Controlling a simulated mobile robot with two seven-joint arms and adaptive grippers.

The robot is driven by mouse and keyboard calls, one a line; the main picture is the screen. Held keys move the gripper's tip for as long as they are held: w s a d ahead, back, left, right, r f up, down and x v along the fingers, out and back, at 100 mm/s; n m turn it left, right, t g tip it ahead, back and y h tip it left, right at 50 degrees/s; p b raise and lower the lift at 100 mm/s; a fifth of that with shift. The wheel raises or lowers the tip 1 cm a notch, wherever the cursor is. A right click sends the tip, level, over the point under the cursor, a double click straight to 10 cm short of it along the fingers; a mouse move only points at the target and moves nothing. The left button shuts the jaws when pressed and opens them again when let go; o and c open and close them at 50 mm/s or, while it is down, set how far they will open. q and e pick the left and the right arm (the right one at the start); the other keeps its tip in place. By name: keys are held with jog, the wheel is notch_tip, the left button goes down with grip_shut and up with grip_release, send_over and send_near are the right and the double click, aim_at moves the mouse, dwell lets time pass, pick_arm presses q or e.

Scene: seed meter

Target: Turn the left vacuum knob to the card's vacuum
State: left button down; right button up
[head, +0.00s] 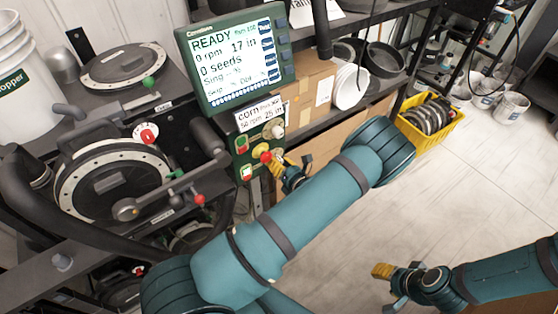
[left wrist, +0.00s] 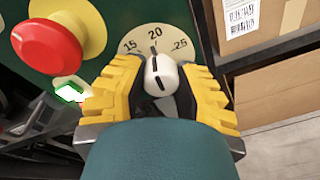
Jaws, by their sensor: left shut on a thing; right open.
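The white vacuum knob (left wrist: 160,76) shows in the left wrist view, with a black line on it. Its dial (left wrist: 155,38) reads 15, 20 and 25, and the line points close to 20. My left gripper (left wrist: 160,88) has its yellow fingers shut on both sides of the knob. In the head view my left gripper (head: 279,160) is at the lower right of the green control panel (head: 250,142) and hides that knob. The card (head: 260,114) reads corn, 50 rpm, 25 in. The screen (head: 238,55) reads READY, 0 rpm, 17 in. My right gripper (head: 387,286) is open and empty above the floor.
A red button on a yellow base (left wrist: 48,45) is just left of the gripped knob. Another pale knob (head: 278,131) is above it on the panel. Round seed meters (head: 112,183) stand at left.

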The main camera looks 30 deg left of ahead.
pick_arm(q)
jog(key=m+p, duration=0.1)
jog(key=m, duration=0.4)
jog(key=shift+m+g, duration=0.4)
jog(key=m, duration=0.3)
jog(key=shift+g+y, duration=0.3)
jog(key=shift+y, duration=0.1)
jog(key=shift+a+m, duration=0.1)
jog(key=shift+m, duration=1.4)
jog(key=shift+r, duration=0.1)
jog(key=c, duration=0.6)
grip_release()
jog(key=v, duration=1.2)
jog(key=shift+w+f, duration=0.1)
jog(key=shift+f, duration=0.1)
